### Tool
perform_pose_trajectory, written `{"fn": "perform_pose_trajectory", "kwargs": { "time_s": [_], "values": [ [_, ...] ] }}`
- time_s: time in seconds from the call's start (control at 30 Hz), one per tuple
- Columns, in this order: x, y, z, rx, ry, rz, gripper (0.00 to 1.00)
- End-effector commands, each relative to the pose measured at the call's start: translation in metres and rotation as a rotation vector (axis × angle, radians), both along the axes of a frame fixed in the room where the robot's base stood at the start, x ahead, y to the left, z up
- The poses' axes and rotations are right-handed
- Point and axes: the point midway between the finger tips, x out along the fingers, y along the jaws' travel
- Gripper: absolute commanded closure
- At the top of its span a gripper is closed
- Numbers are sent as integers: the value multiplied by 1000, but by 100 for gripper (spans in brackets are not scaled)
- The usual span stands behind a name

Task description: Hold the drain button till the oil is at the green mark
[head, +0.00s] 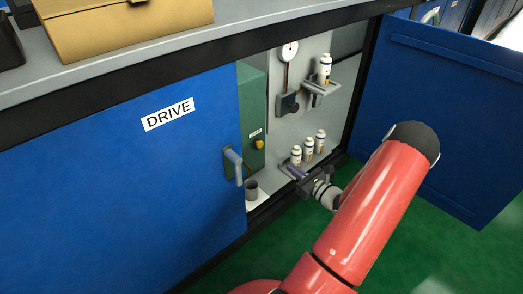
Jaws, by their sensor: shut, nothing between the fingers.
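A green housing (252,118) stands inside the open cabinet, with a small label and a round yellow knob or button (259,144) on its front side. I cannot tell whether this is the drain button. No oil level or green mark can be made out. A round white dial gauge (290,51) is on the back wall, with a pipe running down to a dark block (288,104). My gripper (300,177) is shut and empty, low at the cabinet opening, right of and below the yellow part and apart from it.
Several white bottles (308,147) stand on the cabinet floor close to my gripper. Another bottle (325,68) sits on a wall bracket. A dark grey cup (251,190) stands at the left. The DRIVE door (110,170) is left, an open blue door (440,110) right.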

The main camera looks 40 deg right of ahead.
Motion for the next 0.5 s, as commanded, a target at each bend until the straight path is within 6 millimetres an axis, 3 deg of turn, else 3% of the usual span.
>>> {"fn": "perform_pose_trajectory", "kwargs": {
  "time_s": [0.33, 0.5],
  "values": [
    [3, 1, 1, -2, 0, 3, 100],
    [23, 3, 0, -3, -1, 6, 100]
  ]
}}
